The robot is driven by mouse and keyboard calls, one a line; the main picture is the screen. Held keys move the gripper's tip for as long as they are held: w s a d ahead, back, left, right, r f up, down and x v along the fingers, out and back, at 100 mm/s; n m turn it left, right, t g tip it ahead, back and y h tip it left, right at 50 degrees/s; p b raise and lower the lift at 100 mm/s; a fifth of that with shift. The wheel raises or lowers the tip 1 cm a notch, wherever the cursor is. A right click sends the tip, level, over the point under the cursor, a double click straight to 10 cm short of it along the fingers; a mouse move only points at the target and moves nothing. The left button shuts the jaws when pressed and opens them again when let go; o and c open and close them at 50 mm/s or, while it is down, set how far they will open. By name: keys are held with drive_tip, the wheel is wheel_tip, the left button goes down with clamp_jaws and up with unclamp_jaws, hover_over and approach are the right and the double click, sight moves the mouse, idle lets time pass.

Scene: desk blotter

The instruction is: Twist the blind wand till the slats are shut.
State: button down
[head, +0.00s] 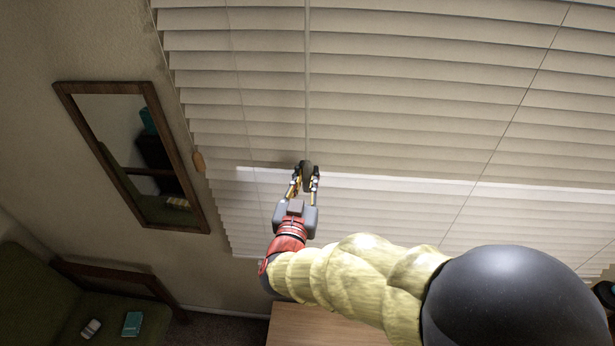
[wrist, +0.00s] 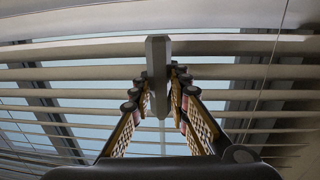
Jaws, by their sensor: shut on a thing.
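The blind wand (head: 307,90) hangs upright in front of the slats in the head view. Its thick grey handle (wrist: 158,75) stands between the fingers in the wrist view. My gripper (head: 305,172) is shut on the handle, with a finger on each side; it also shows in the wrist view (wrist: 158,92). The blind's slats (head: 400,100) lie tilted and overlapping in the head view. From below, in the wrist view, gaps with pale window light show between the slats (wrist: 240,72), so they stand partly open. A bright strip crosses the blind near gripper height.
A wood-framed mirror (head: 178,150) hangs on the wall at left. A small wooden cord pull (head: 198,161) hangs by the blind's left edge. Thin cords cross the slats. A green seat (head: 30,290) is at lower left, and a wooden desk (head: 320,328) lies below my arm.

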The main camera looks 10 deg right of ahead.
drive_tip(key=n+y+b, duration=0.1)
drive_tip(key=y+b, duration=0.1)
drive_tip(key=n+y+b, duration=0.2)
drive_tip(key=shift+d+f+t+y, duration=0.1)
drive_tip(key=shift+f+t+y, duration=0.1)
drive_tip(key=shift+t+y, duration=0.1)
drive_tip(key=shift+n+y+b, duration=0.6)
drive_tip(key=shift+y+b, duration=0.4)
drive_tip(key=shift+b, duration=0.1)
drive_tip(key=shift+r+n+y+b, duration=0.2)
drive_tip(key=shift+n+y+b, duration=0.1)
drive_tip(key=shift+b, duration=0.1)
drive_tip(key=c, duration=1.7)
unclamp_jaws()
drive_tip(key=shift+s, duration=0.1)
drive_tip(key=s, duration=0.8)
drive_tip(key=s+d, duration=0.1)
drive_tip(key=s, duration=0.2)
drive_tip(key=shift+s+d, duration=0.1)
drive_tip(key=shift+s, duration=0.3)
